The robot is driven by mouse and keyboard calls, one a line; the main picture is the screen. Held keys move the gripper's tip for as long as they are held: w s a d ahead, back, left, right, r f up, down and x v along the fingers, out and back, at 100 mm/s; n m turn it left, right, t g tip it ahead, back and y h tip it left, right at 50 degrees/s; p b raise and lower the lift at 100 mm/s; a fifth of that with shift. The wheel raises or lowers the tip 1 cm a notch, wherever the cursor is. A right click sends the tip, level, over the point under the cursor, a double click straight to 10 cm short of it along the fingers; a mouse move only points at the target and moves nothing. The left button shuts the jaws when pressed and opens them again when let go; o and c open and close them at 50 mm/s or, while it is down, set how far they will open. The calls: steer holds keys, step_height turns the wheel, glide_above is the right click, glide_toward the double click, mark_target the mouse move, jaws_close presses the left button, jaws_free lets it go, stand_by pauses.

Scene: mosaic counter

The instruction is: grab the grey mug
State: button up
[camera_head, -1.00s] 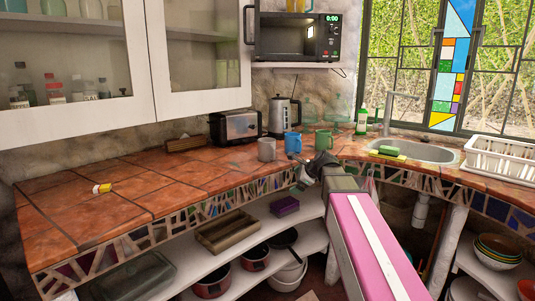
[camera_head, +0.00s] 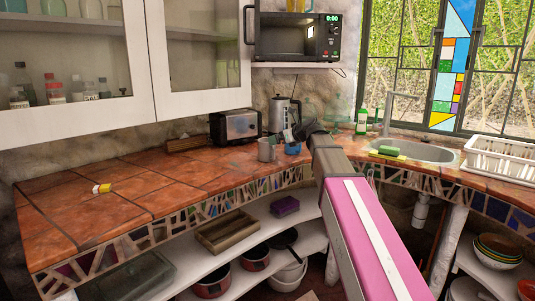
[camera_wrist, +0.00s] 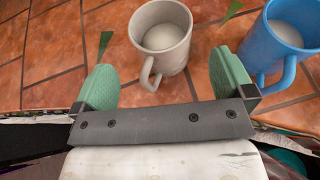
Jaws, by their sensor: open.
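The grey mug (camera_head: 266,151) stands upright on the tiled counter, left of the blue mug (camera_head: 293,149). In the wrist view the grey mug (camera_wrist: 160,40) is at top centre, its handle pointing towards my gripper (camera_wrist: 165,75). The green finger pads are wide apart and empty, with the mug's handle between them and its body just beyond. The blue mug (camera_wrist: 288,40) stands close to the right finger. In the head view my gripper (camera_head: 291,137) is above the mugs and partly covers the blue one.
A toaster (camera_head: 236,126) and a kettle (camera_head: 284,115) stand behind the mugs. A sink (camera_head: 425,152) with a green sponge (camera_head: 389,150) beside it is to the right. The counter left of the mugs is mostly clear.

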mark_target(268, 151)
steer(key=shift+x, duration=2.8)
steer(key=c, duration=1.4)
steer(key=shift+r, duration=0.1)
